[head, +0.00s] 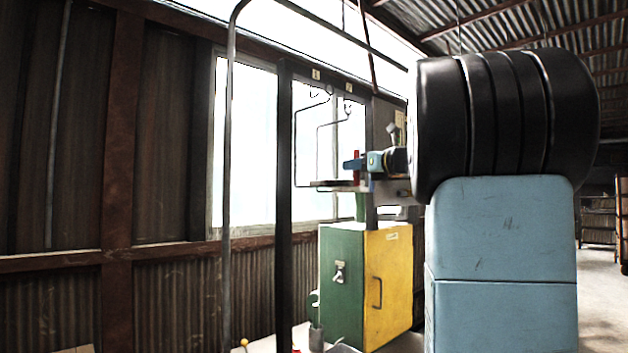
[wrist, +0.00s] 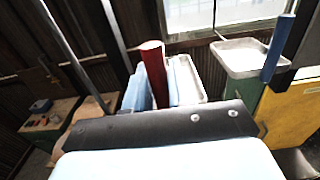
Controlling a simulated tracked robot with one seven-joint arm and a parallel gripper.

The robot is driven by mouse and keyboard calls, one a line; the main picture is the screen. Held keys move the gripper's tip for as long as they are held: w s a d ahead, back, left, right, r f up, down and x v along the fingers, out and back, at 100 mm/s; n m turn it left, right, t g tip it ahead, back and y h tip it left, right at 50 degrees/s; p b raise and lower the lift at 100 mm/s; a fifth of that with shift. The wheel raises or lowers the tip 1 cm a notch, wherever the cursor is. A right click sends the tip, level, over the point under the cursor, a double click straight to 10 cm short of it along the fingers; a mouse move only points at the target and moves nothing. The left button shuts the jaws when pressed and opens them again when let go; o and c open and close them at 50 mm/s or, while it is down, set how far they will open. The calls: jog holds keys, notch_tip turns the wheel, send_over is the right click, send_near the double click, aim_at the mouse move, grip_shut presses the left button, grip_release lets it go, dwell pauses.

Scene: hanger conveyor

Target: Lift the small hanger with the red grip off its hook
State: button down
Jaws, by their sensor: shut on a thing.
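The red grip (head: 356,157) stands upright at the front of my gripper in the head view. It is a dark red cylinder (wrist: 153,72) between two light blue fingers in the wrist view. My gripper (wrist: 158,88) is shut on it. The small hanger's thin wire (head: 318,150) rises to the hooks (head: 348,104) under the dark top rail. Whether its top still touches a hook is too small to tell. A pale tray (wrist: 190,80) shows behind the right finger, partly hidden. My gripper (head: 357,163) reaches in from the right.
Another wire (head: 296,150) hangs on the left, by a dark post (head: 284,160). A green and yellow cabinet (head: 388,285) stands below. A window is behind.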

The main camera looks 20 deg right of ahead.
jog(key=shift+s+d+f, duration=0.4)
jog(key=shift+s, duration=0.7)
jog(key=shift+s+d+f, duration=0.35)
jog(key=shift+s+f, duration=0.1)
jog(key=shift+s, duration=0.65)
jog(key=shift+s+d+f, duration=0.4)
jog(key=shift+s, duration=0.7)
jog(key=shift+s+f, duration=0.1)
jog(key=shift+s, duration=0.05)
